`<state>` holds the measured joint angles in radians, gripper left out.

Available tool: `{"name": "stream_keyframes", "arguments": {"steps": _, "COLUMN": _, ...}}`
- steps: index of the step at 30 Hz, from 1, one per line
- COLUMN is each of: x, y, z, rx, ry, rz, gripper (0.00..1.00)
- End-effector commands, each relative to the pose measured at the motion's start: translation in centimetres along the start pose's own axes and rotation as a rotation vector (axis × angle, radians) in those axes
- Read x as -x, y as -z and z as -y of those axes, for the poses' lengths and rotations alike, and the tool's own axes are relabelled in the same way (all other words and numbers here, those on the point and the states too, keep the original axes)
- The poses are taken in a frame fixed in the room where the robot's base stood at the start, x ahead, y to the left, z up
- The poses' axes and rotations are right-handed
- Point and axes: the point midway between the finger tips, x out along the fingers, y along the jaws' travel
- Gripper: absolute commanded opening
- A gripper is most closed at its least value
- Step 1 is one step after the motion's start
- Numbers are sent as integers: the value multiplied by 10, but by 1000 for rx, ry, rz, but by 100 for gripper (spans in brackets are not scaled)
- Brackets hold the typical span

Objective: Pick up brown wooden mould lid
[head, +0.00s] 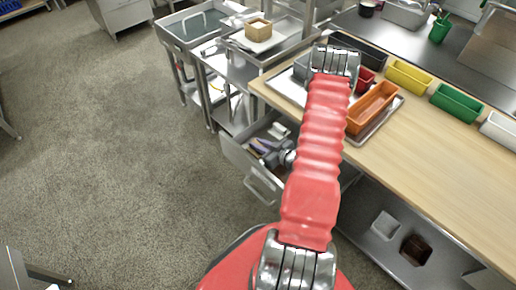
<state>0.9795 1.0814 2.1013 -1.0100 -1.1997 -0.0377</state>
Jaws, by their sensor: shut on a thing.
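My gripper (268,151) shows small and partly hidden, just left of my red arm, over the open steel drawer (236,158) under the wooden worktop. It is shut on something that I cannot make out. No brown wooden mould lid can be told for certain. A light-brown wooden box-like mould (258,29) stands on a white board on the steel bench at the back. A dark brown block-shaped thing (415,250) lies on the shelf under the worktop. My arm hides part of the drawer and worktop.
The wooden worktop (440,170) holds an orange loaf tin (372,106) on a metal tray, and yellow (408,76), green (456,102) and white (500,128) tins. A steel sink (200,24) stands at the back left.

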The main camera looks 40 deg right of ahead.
Motion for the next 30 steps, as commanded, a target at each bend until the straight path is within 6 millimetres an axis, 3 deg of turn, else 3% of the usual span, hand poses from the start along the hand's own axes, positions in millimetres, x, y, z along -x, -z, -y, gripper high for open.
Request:
{"name": "stream_keyframes", "arguments": {"steps": 4, "x": 0, "y": 0, "z": 0, "rx": 0, "ry": 0, "rz": 0, "gripper": 0}}
{"name": "stream_keyframes", "arguments": {"steps": 17, "x": 1, "y": 4, "z": 0, "rx": 1, "ry": 0, "rz": -1, "gripper": 0}}
{"name": "stream_keyframes", "arguments": {"steps": 23, "x": 8, "y": 19, "z": 0, "rx": 1, "ry": 0, "rz": 0, "gripper": 0}}
{"name": "stream_keyframes", "arguments": {"steps": 30, "x": 20, "y": 50, "z": 0, "rx": 4, "ry": -1, "rz": -2, "gripper": 0}}
